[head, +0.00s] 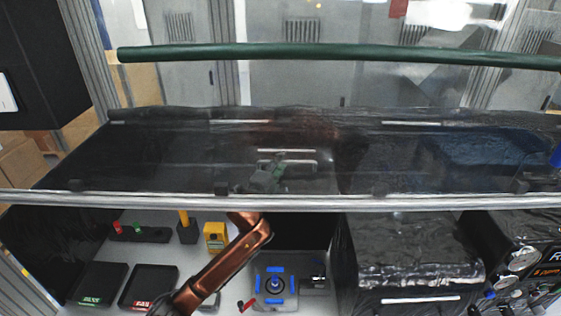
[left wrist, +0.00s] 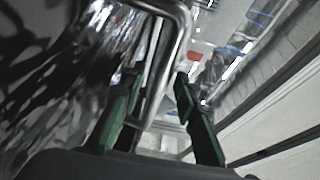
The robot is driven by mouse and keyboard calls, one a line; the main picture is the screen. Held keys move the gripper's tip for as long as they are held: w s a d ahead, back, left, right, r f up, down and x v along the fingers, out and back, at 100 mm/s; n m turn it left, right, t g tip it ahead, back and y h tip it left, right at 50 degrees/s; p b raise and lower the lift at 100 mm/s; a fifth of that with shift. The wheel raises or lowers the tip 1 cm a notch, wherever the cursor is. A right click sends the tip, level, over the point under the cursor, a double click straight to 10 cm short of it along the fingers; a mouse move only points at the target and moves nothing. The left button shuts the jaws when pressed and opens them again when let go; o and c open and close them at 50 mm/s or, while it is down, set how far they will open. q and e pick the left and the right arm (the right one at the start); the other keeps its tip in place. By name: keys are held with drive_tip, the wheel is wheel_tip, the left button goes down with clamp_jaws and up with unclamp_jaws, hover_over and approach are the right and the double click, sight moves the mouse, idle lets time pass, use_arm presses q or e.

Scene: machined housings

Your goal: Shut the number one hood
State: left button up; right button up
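The hood (head: 330,200) is a wide, see-through, dark-tinted panel with a metal front edge, raised above the bench and crossing the head view. No number shows on it. A metal bar handle (head: 287,152) shows near its middle. My left arm comes up from below, and my left gripper (head: 267,178) is seen through the panel, just by the handle. In the left wrist view, the two green fingers of my left gripper (left wrist: 160,95) stand apart, with the bent metal handle (left wrist: 172,50) passing between them. A gap shows beside the bar; firm contact is not visible. My right gripper is not in view.
Under the hood are black trays (head: 148,285), a yellow device (head: 214,236) and a grey fixture with blue pads (head: 274,285). A black-wrapped box (head: 405,255) and round gauges (head: 524,258) stand to the right. A green bar (head: 330,51) runs across above.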

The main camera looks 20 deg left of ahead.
use_arm(q)
drive_tip(key=shift+w, duration=0.3)
drive_tip(key=shift+c, duration=0.3)
clamp_jaws()
idle(0.3)
